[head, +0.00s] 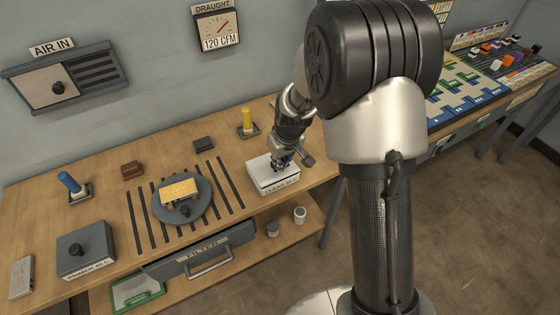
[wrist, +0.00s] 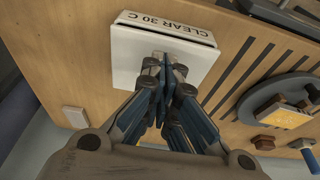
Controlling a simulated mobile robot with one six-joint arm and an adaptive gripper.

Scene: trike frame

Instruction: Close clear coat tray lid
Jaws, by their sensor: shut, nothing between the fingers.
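The clear coat tray (head: 265,182) is a white box on the bench, right of the slotted area. Its front label reads "CLEAR 30 C" in the wrist view (wrist: 130,60). Its white top looks flat and level, with no raised lid visible. My gripper (head: 281,165) points down over the tray's top. In the wrist view my gripper (wrist: 172,70) has its fingers together over the middle of the top, with nothing between them. The fingers hide the middle of the top, including any knob there. I cannot tell whether the fingertips touch it.
A round grey turntable (head: 180,210) holding a yellow part (head: 179,189) stands left of the tray. A grey primer box (head: 86,250) with a black knob is further left. A yellow-handled tool (head: 247,122) stands behind. A filter drawer (head: 205,250) is below the bench top.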

